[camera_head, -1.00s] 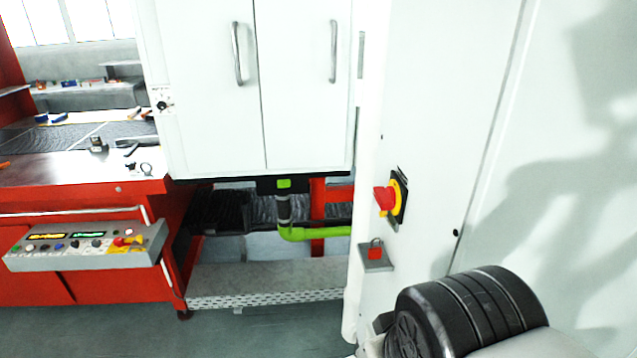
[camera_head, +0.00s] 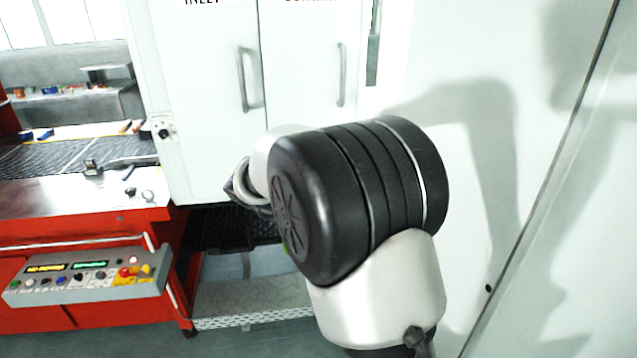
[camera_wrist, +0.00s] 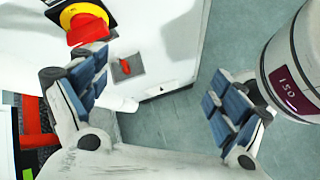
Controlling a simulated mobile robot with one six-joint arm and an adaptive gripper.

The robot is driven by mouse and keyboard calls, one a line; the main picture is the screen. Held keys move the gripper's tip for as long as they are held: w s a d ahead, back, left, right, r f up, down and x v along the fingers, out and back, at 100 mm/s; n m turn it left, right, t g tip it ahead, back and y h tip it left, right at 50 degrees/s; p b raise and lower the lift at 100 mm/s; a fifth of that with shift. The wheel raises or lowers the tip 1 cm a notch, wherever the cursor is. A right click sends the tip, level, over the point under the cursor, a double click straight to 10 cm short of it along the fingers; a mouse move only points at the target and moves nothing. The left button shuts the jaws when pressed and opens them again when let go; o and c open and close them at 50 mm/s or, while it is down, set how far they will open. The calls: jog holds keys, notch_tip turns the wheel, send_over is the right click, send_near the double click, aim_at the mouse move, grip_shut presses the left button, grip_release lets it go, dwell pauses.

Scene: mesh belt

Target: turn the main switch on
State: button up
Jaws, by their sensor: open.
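The main switch (camera_wrist: 86,24) is a red knob on a round yellow plate with a black backing, on the white cabinet side. It shows at the top left of the wrist view, partly cut off by the frame edge. In the head view my arm hides it. My gripper (camera_wrist: 158,75) is open and empty, its blue-padded fingers wide apart. The left finger is just below the red knob in the picture; I cannot tell whether they touch. The knob is outside the space between the fingers.
A white double-door cabinet (camera_head: 215,110) stands behind my arm. A control panel (camera_head: 88,275) with buttons is on the red machine at left. Green floor (camera_wrist: 175,115) shows between the fingers.

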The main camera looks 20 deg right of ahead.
jog(key=w+d+f+n+g+h+p, duration=0.1)
jog(key=w+d+f+n+h+p, duration=0.2)
jog(key=w+f+n+h+p, duration=0.65)
jog(key=d, duration=0.5)
jog(key=s+d+m, duration=0.1)
jog(key=d, duration=0.5)
jog(key=s+d+r+m, duration=0.1)
jog(key=d, duration=0.4)
jog(key=shift+s+d+r+m+y+b, duration=0.1)
jog(key=shift+d+m+y+b, duration=0.15)
jog(key=shift+b, duration=0.1)
jog(key=shift+c, duration=0.2)
jog(key=c, duration=1)
